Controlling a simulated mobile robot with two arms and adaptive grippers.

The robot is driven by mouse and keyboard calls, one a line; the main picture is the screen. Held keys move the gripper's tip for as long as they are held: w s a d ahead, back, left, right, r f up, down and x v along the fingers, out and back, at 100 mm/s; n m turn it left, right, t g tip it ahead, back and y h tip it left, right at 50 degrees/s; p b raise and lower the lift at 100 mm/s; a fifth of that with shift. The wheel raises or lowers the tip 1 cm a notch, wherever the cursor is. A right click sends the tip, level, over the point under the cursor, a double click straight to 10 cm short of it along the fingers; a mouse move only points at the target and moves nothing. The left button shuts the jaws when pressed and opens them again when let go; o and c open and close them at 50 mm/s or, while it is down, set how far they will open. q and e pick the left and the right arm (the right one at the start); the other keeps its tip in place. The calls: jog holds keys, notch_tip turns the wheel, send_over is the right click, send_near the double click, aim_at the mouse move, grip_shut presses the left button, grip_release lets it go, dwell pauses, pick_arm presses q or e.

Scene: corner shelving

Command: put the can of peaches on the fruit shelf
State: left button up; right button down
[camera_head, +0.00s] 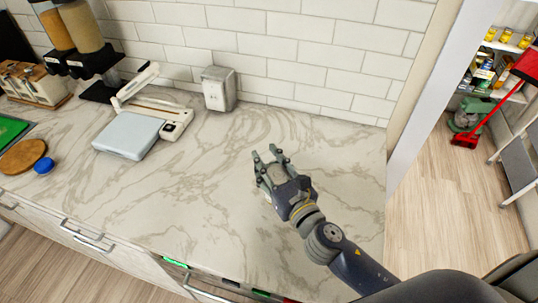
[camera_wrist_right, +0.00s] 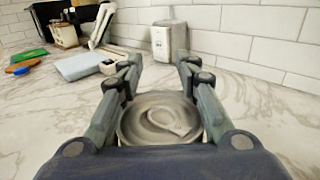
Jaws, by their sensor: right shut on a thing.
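My right gripper (camera_head: 267,158) is over the marble counter at the middle of the head view. In the right wrist view, the right gripper (camera_wrist_right: 160,78) has its fingers on both sides of a can (camera_wrist_right: 160,118) and is shut on it. The can's round metal lid with a pull tab faces the camera. Its label is hidden, so I cannot read what it holds. In the head view the hand mostly covers it. Pantry shelves (camera_head: 516,48) with goods show through the doorway at the upper right; I cannot tell which is the fruit shelf. My left gripper is out of view.
The counter (camera_head: 200,205) is clear around the hand. A scale (camera_head: 128,135), a white metal box (camera_head: 218,88) and dispensers (camera_head: 82,28) stand at the left and back. Beyond the door frame (camera_head: 432,75) are a red broom (camera_head: 465,137), a green machine (camera_head: 470,117) and a step ladder (camera_head: 518,150).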

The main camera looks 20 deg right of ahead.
jog(key=w+f, duration=0.1)
jog(key=f, duration=0.1)
jog(key=w+d+f+b, duration=0.1)
jog(key=w, duration=0.1)
jog(key=shift+w+d+f, duration=0.2)
jog(key=shift+w+f, duration=0.05)
jog(key=shift+f, duration=0.15)
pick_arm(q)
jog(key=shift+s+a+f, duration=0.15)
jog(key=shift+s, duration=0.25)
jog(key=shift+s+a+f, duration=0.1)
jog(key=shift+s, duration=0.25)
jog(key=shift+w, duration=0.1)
pick_arm(e)
jog(key=shift+f, duration=0.15)
jog(key=c, duration=0.8)
grip_release()
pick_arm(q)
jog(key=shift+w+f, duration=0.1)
pick_arm(e)
jog(key=shift+o, duration=0.2)
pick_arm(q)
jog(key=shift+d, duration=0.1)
